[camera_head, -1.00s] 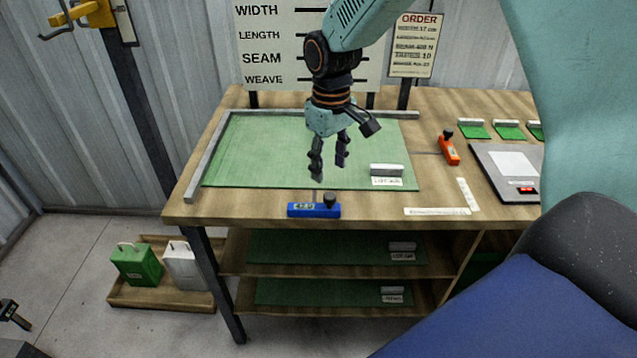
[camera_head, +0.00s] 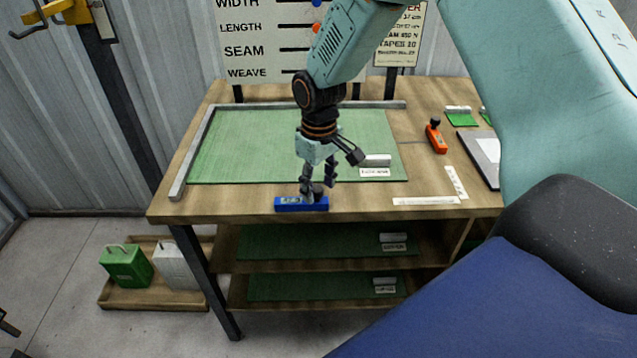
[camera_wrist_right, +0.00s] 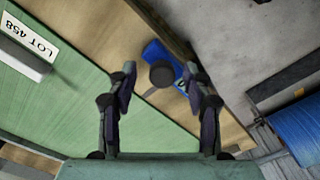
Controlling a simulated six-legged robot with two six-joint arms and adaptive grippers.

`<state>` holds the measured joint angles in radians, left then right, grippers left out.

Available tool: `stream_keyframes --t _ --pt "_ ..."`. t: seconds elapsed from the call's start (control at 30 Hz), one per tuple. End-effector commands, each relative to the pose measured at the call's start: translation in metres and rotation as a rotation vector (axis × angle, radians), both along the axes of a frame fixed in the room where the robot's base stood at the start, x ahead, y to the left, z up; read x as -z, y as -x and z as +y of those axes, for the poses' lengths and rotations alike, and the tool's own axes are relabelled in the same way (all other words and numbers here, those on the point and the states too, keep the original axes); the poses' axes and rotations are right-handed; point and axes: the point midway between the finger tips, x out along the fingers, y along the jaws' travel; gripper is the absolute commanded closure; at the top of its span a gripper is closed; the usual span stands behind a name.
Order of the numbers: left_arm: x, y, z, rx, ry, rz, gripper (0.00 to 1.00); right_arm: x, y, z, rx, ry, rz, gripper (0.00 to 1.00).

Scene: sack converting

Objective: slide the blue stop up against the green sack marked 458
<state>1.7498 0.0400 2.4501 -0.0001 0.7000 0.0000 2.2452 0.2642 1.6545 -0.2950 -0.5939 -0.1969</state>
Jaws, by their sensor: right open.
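The green sack (camera_head: 250,150) lies flat on the table; its white label reads LOT 458 (camera_wrist_right: 30,40) in the right wrist view. The blue stop (camera_head: 288,204) sits at the table's front edge, in front of the sack with bare wood between them. It also shows in the right wrist view (camera_wrist_right: 154,50), with its dark knob. My right gripper (camera_head: 318,190) is open and points down at the stop, fingers around the knob's place in the head view. In the wrist view the knob shows between the fingertips (camera_wrist_right: 160,88); contact cannot be told. A dark piece at the left edge may be my left gripper (camera_head: 6,326).
A grey rail (camera_head: 190,155) borders the sack's left and back sides. An orange stop (camera_head: 436,137) and a scale (camera_head: 484,160) stand to the right. A white ruler (camera_head: 425,201) lies near the front edge. Shelves below hold more green sacks (camera_head: 300,242).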

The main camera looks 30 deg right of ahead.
Motion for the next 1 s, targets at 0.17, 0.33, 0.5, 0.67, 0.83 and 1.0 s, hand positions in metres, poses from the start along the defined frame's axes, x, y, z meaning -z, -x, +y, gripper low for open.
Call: stream_keyframes --t 0.17,0.33,0.5,0.67,0.83,1.0 --pt "-0.0001 -0.0001 0.0000 0.000 0.000 0.000 1.00 -0.0002 -0.0015 0.0003 -0.001 0.001 0.000 0.60" --pt "-0.0001 -0.0001 0.0000 0.000 0.000 0.000 1.00 -0.0002 -0.0013 0.0003 0.000 0.000 0.000 0.75" --pt "0.0000 -0.0001 0.0000 0.000 0.000 0.000 1.00 0.0001 -0.0009 0.0002 -0.001 0.000 0.001 0.89" --pt "0.0000 -0.0001 0.0000 0.000 0.000 0.000 1.00 0.0003 -0.0002 0.0003 -0.001 0.001 0.003 1.00" --pt "0.0000 -0.0001 0.0000 0.000 0.000 0.000 1.00 0.0003 0.0000 0.0003 0.000 0.000 0.004 1.00" --pt "-0.0001 -0.0001 0.0000 0.000 0.000 0.000 1.00 0.0004 0.0002 0.0004 0.000 0.000 0.004 1.00"
